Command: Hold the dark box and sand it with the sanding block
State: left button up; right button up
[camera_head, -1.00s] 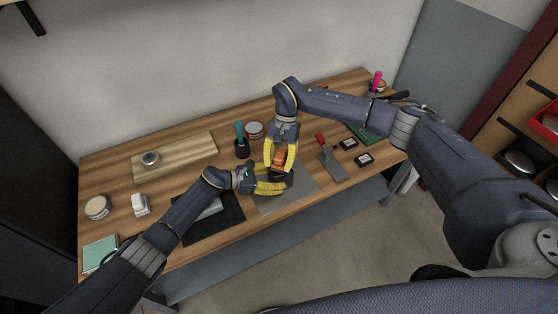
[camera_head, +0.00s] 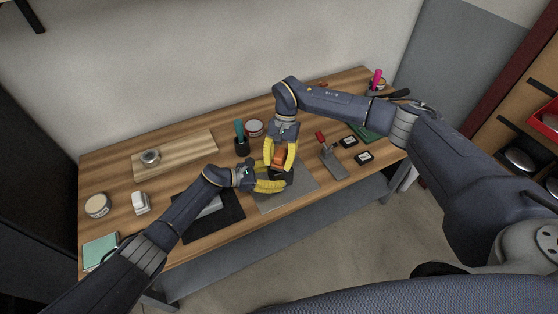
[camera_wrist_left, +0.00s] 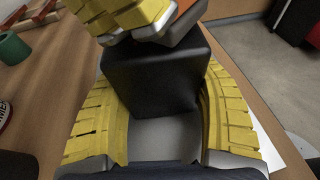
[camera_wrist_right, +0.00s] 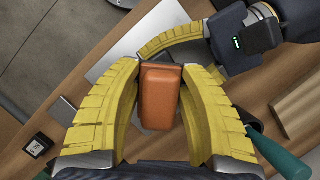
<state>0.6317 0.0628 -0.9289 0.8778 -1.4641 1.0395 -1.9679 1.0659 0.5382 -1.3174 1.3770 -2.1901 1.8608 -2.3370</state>
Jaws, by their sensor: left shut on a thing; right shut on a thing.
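The dark box (camera_wrist_left: 155,75) stands between the two yellow fingers of my left gripper (camera_wrist_left: 160,110), which is shut on it. In the head view my left gripper (camera_head: 275,185) is low over the grey mat. The orange sanding block (camera_wrist_right: 160,95) is held between the yellow fingers of my right gripper (camera_wrist_right: 160,75); in the head view the block (camera_head: 278,157) is right above the dark box. In the left wrist view the block's lower side is at the top of the box; whether they touch is hard to tell. The fingers hide much of the box in the head view.
A grey mat (camera_head: 303,192) lies below the grippers, and a black mat (camera_head: 228,218) to its left. A green-handled tool in a dark cup (camera_head: 241,149) and a round tin (camera_head: 255,128) stand behind. A red-handled scraper (camera_head: 333,165) lies to the right.

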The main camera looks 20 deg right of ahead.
jog(key=shift+f, duration=0.3)
jog(key=shift+w, duration=0.15)
dwell(0.3)
jog(key=shift+w, duration=0.6)
jog(key=shift+s+f, duration=0.2)
jog(key=shift+s, duration=1.35)
jog(key=shift+w, duration=0.1)
jog(key=shift+w+r, duration=0.1)
jog(key=shift+w, duration=1.3)
jog(key=shift+s+r, duration=0.2)
jog(key=shift+s, duration=1.2)
